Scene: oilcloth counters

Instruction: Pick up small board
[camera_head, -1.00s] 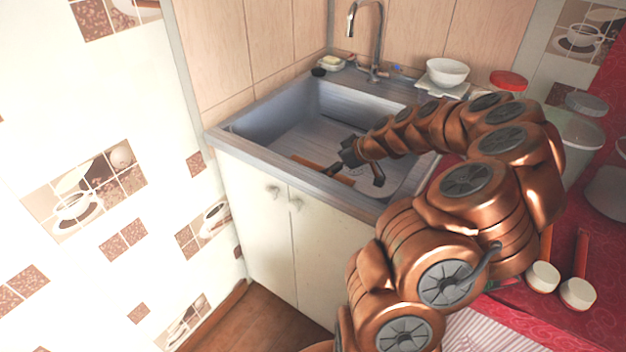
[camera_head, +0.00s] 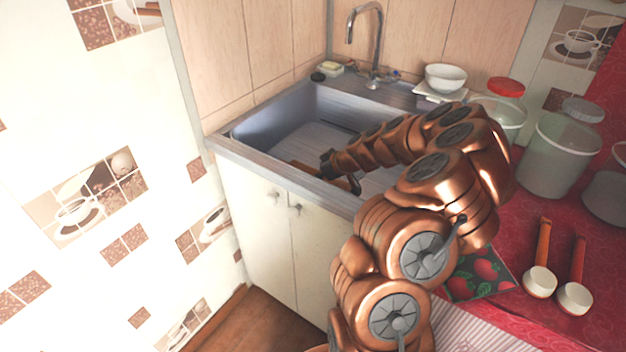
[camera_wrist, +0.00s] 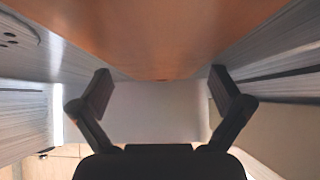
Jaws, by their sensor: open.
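A brown wooden board (camera_head: 301,167) lies in the sink along its front side, partly hidden by my gripper. My gripper (camera_head: 339,178) is in the sink at the right end of the visible part of the board. In the wrist view a large orange-brown surface (camera_wrist: 160,35), which looks like the board close up, fills the upper middle. Its lower edge reaches the gap between the fingertips. My gripper (camera_wrist: 162,92) is open, with one finger on each side of the gap. I cannot tell whether a finger touches the board.
A faucet (camera_head: 375,45) and a white bowl (camera_head: 445,77) stand behind. Jars (camera_head: 560,155), two white-ended utensils (camera_head: 540,280) and a strawberry-patterned panel (camera_head: 480,277) are on the red counter at right.

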